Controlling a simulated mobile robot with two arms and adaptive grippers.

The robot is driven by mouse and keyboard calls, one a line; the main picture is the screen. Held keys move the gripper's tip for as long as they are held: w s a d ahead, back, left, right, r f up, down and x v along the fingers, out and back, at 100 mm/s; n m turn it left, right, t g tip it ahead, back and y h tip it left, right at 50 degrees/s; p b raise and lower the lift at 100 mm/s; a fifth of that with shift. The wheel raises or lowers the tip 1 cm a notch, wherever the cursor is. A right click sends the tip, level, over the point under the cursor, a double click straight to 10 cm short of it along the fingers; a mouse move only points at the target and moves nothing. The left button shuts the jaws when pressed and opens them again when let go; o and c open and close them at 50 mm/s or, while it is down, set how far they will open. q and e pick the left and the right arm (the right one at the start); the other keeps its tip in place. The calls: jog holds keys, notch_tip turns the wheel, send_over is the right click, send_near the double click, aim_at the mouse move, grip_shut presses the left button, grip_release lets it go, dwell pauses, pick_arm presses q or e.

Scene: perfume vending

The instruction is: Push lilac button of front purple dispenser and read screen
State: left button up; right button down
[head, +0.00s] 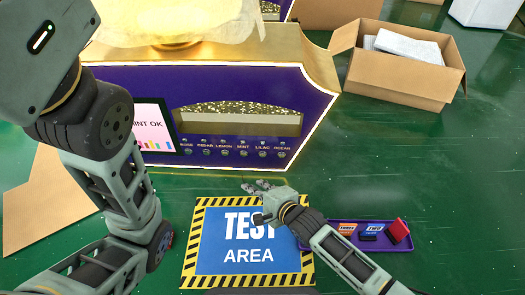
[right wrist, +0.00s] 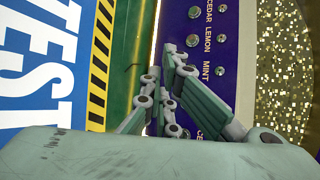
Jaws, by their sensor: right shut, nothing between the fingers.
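The purple dispenser (head: 330,115) stands at the front with a row of small round buttons under printed scent names. The lilac button (head: 262,154) is second from the right in the head view. The screen (head: 152,125) at the left shows "...INT OK" above coloured bars; my left arm hides its left part. My right gripper (head: 258,185) is shut and empty, just in front of the dispenser, below the lilac button. In the right wrist view its fingers (right wrist: 163,95) cover the lilac label, while the MINT label (right wrist: 220,71) shows beside them. My left gripper is out of view.
A blue TEST AREA mat (head: 245,235) lies in front of the dispenser. A purple tray (head: 318,240) with small tags and a red item is partly behind my right arm. An open cardboard box (head: 400,85) stands at the back right. The green surface at right is clear.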

aim_at(263, 155)
jog(key=shift+w, duration=0.1)
jog(key=w+b, duration=0.6)
jog(key=w, duration=0.2)
jog(key=shift+w+d, duration=0.2)
jog(key=shift+w, duration=0.1)
jog(key=shift+w+r, duration=0.1)
dwell(1.4)
jog(key=shift+w, duration=0.35)
